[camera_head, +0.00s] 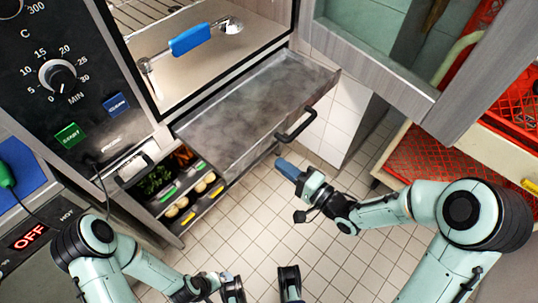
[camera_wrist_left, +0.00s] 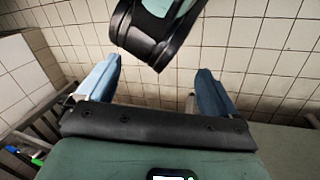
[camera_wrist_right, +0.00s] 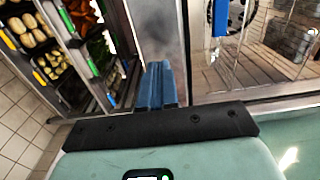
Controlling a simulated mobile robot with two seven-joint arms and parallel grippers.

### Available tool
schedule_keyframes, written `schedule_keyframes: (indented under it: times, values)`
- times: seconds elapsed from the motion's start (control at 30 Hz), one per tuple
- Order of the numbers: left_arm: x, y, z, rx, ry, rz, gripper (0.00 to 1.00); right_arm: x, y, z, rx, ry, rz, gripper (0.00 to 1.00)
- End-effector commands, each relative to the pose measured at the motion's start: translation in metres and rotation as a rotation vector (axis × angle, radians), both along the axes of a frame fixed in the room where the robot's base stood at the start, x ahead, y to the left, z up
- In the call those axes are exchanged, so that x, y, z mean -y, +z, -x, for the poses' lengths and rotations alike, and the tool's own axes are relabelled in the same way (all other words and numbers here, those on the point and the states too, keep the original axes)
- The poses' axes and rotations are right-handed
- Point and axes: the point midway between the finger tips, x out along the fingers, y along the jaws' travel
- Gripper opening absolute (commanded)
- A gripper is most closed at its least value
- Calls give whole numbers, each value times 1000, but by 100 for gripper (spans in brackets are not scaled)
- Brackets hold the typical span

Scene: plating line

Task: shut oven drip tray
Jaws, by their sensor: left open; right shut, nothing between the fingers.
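The oven drip tray (camera_head: 245,108) is a grey metal tray pulled out from below the oven, with a black bar handle (camera_head: 297,126) on its front. My right gripper (camera_head: 281,163) is shut and empty, just in front of the tray handle and apart from it in the head view. In the right wrist view its blue fingers (camera_wrist_right: 161,68) are together, with grey metal beyond them. My left gripper (camera_wrist_left: 155,80) is open and empty in the left wrist view, over the tiled floor. In the head view it is low, near the bottom edge, away from the tray.
A rack of food bins (camera_head: 165,185) stands left of the tray. The oven control panel (camera_head: 65,75) is at upper left, and a blue-gripped handle (camera_head: 190,40) is above the tray. A grey-framed cabinet door (camera_head: 385,60) and red shelves (camera_head: 430,165) are at right. Tiled floor (camera_head: 240,225) is clear.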

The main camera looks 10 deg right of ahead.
Motion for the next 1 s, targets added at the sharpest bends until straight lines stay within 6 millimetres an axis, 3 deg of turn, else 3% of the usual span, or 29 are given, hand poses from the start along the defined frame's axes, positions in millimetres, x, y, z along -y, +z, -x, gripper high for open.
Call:
schedule_keyframes:
  times: [0.3,0.87,1.0]
  values:
    - [-8,-12,-15,41,17,-20,93,-31,-1,-38,-1,2,1,0]
    - [-9,-13,-18,48,19,-23,93,-36,0,-46,-1,0,1,0]
    - [-9,-15,-19,51,21,-24,93,-46,-1,-58,0,1,-1,0]
